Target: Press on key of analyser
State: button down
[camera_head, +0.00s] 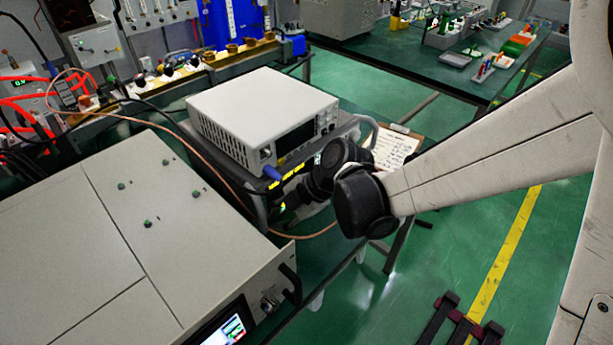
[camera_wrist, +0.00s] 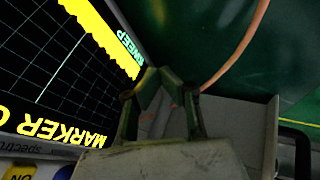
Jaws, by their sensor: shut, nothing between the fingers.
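A yellow key marked "ON" (camera_wrist: 18,173) is at the bottom left corner of that view, partly cut off. My gripper (camera_wrist: 160,74) is shut and empty, to the right of the screen and apart from the ON key in the picture. Whether its tips touch anything I cannot tell. In the head view, the analyser's yellow screen lettering (camera_head: 273,178) shows below a white instrument, and my wrist hides much of its front.
The white instrument (camera_head: 250,110) sits above the analyser. A large grey cabinet (camera_head: 130,220) with a small screen stands at the left front. A copper-coloured cable (camera_head: 230,190) runs close by my gripper. Green floor is open at the right.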

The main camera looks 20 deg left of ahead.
jog(key=shift+w+a+b, duration=0.2)
jog(key=shift+a+b, duration=0.1)
jog(key=shift+a, duration=0.25)
jog(key=shift+w+a+r, duration=0.15)
jog(key=shift+w+a, duration=0.05)
jog(key=shift+s+d, duration=0.3)
jog(key=shift+d, duration=0.2)
jog(key=d, duration=0.1)
jog(key=s+d, duration=0.1)
jog(key=d, duration=0.1)
jog(key=shift+s+d+b, duration=0.2)
jog(key=shift+b, duration=0.1)
jog(key=p+v, duration=0.2)
jog(key=v, duration=0.8)
